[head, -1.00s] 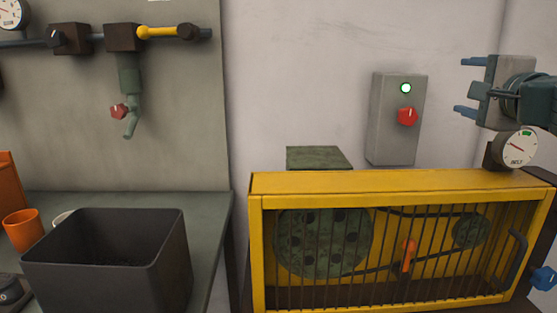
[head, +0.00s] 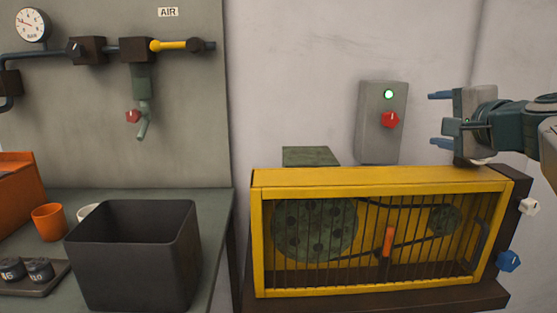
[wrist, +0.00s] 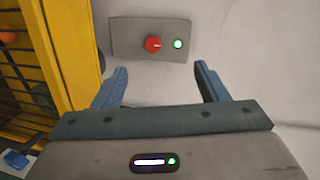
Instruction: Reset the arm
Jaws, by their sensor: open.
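My gripper (head: 440,119) is at the right of the head view, above the right end of the yellow guarded machine. Its blue fingers point left and are spread apart with nothing between them. In the wrist view the gripper (wrist: 160,82) also shows open and empty. Beyond the fingertips is a grey control box (head: 379,140) on the wall, with a red knob (head: 390,119) and a lit green lamp (head: 389,94). The box also shows in the wrist view (wrist: 125,42). The fingers are apart from it.
The yellow machine guard (head: 380,180) has bars over a green wheel and belt, with an orange handle (head: 388,241) inside. A blue knob (head: 509,261) sticks out at its right. A dark bin (head: 130,265) and orange cup (head: 48,222) stand on the left bench. Air pipes run above.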

